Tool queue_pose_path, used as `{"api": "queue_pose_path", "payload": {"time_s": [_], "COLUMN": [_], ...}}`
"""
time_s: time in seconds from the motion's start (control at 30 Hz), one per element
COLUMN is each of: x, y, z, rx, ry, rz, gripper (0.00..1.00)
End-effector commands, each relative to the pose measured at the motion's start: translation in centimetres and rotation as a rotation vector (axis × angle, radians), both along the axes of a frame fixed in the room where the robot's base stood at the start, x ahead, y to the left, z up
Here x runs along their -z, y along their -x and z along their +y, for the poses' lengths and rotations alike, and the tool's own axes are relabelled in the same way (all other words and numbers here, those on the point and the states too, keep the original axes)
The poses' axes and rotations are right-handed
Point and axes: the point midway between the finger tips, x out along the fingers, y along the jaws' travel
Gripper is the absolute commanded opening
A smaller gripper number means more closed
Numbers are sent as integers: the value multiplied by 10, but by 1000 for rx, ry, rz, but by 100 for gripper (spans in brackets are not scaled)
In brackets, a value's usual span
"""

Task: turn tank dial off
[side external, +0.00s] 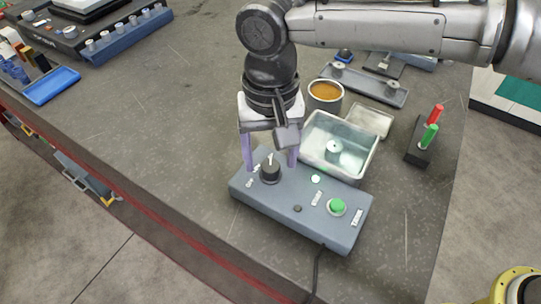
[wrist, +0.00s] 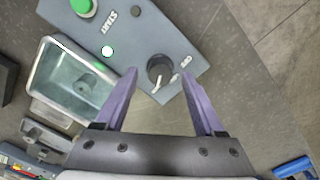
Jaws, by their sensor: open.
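The tank dial (side external: 270,170) is a black round knob with a white pointer mark on the left part of a blue-grey control box (side external: 318,228). It also shows in the wrist view (wrist: 160,69), with small lettering beside it, including what looks like "OFF". The pointer's exact setting is hard to read. My gripper (side external: 270,166) is open, its purple fingers pointing down on either side of the dial. In the wrist view the fingertips (wrist: 160,72) straddle the dial with gaps on both sides, and I see no contact.
The box also carries a green button (side external: 337,207) and a lit white indicator (side external: 315,179). A clear water tank (side external: 362,165) stands right behind it, with a cup of orange-brown liquid (side external: 325,92) beyond. A holder with red and green handles (side external: 420,150) stands right.

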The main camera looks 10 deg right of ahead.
Motion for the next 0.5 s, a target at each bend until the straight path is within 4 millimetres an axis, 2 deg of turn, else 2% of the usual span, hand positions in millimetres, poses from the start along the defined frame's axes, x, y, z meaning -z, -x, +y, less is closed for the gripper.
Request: {"api": "queue_pose_path", "payload": {"time_s": [0.13, 0.4, 0.43, 0.5], "x": [8, 9, 9, 9], "y": [0, 0, 0, 0], "z": [0, 0, 0, 0], "rx": [0, 0, 0, 0], "ry": [1, 0, 0, 0], "rz": [0, 0, 0, 0], "gripper": [71, 71, 69, 56]}}
